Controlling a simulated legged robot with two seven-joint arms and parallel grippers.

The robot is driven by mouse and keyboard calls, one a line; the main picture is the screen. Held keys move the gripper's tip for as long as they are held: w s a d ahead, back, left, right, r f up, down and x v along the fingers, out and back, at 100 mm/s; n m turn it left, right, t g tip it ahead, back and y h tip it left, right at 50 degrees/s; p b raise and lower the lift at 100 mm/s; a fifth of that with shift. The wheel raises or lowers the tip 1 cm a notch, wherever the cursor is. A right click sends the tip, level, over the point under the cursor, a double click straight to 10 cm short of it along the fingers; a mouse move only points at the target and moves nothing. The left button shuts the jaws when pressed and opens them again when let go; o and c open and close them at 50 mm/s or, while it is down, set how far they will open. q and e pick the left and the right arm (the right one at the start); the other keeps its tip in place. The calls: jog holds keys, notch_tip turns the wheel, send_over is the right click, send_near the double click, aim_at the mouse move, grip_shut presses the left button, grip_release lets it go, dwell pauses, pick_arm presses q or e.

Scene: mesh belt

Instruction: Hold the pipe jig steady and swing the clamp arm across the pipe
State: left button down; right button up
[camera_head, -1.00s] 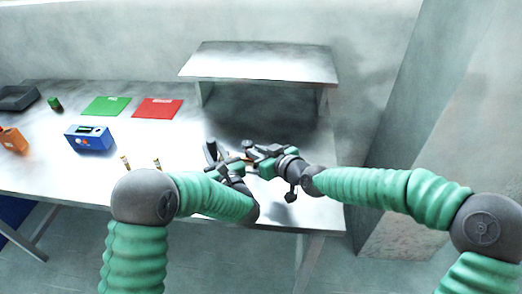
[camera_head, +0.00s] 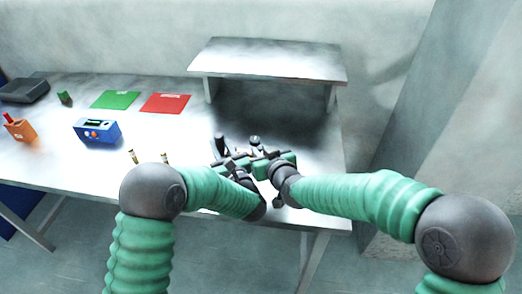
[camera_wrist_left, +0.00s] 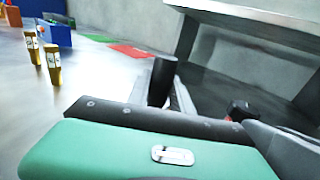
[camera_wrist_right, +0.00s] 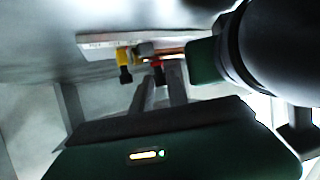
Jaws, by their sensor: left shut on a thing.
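The pipe jig is small and mostly hidden between my grippers near the front of the table in the head view. In the right wrist view its pale base plate (camera_wrist_right: 98,40) carries a copper-coloured pipe (camera_wrist_right: 168,50), a yellow part with a black tip (camera_wrist_right: 123,62) and a red part (camera_wrist_right: 158,68). In the left wrist view a black upright knob (camera_wrist_left: 162,78) stands just beyond my gripper. My left gripper (camera_head: 230,163) is shut on the pipe jig. I cannot make out the clamp arm's angle.
A raised metal shelf (camera_head: 265,60) stands behind the jig. Green (camera_head: 115,99) and red (camera_head: 166,102) mats, a blue box (camera_head: 97,130), an orange holder (camera_head: 20,130) and a dark tray (camera_head: 24,90) lie to the left. Two small brass-coloured pieces (camera_wrist_left: 50,62) stand near the left arm.

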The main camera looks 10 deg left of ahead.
jog(key=o, duration=0.3)
jog(key=shift+r, duration=0.1)
jog(key=shift+w, duration=0.1)
jog(key=shift+s+d+r, duration=0.2)
jog(key=shift+s+r, duration=0.05)
jog(key=shift+s, duration=0.1)
jog(key=v, duration=1.1)
jog(key=shift+s+f, duration=0.1)
jog(key=shift+f, duration=0.1)
